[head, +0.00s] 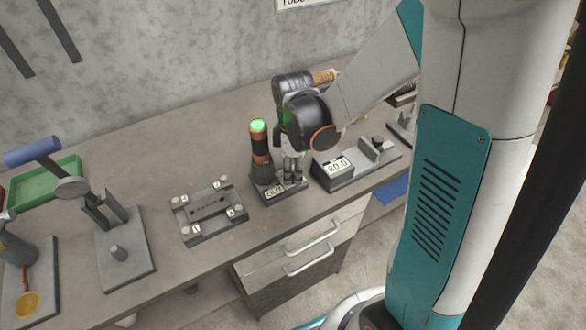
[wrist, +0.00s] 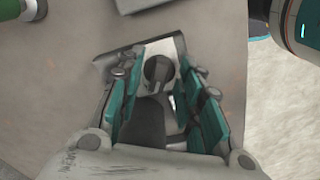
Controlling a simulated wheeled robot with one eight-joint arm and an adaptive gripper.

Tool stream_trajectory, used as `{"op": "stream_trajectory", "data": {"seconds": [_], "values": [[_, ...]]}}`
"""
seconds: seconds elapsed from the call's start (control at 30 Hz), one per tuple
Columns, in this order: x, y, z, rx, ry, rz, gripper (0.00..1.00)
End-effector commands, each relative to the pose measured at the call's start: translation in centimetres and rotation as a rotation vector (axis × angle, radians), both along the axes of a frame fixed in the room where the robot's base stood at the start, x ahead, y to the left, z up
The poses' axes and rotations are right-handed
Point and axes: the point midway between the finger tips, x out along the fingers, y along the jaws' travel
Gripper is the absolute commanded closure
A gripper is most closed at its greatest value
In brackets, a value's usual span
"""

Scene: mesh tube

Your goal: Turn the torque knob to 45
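In the wrist view a dark round knob (wrist: 159,70) with a raised bar across its top sits on a pale plate (wrist: 158,48). I take it to be the torque knob; its setting cannot be read. My gripper (wrist: 158,82) points down over it, with teal fingers apart on both sides of the knob. I cannot tell whether they touch it. In the head view my gripper (head: 292,172) is above the base of a small station (head: 292,192), hiding the knob. A small display (head: 274,191) on that base is too small to read surely.
A box with a display reading about 80.0 (head: 340,167) is at the right. A grey fixture plate (head: 209,210) lies left. The bench front edge is near.

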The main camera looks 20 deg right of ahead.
Motion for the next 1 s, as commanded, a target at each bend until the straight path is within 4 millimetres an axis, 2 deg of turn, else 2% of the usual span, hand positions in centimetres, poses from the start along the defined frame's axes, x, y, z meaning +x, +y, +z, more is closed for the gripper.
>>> {"op": "stream_trajectory", "data": {"seconds": [0.13, 0.17, 0.3, 0.67, 1.0], "values": [[0.0, 0.0, 0.04, 0.0, 0.0, 0.0, 0.67], [0.0, 0.0, 0.04, 0.0, 0.0, 0.0, 0.71], [0.0, 0.0, 0.04, 0.0, 0.0, 0.0, 1.0], [0.0, 0.0, 0.04, 0.0, 0.0, -0.018, 1.0], [-0.05, 0.04, 0.0, 0.0, 0.0, -0.2, 1.0]]}}
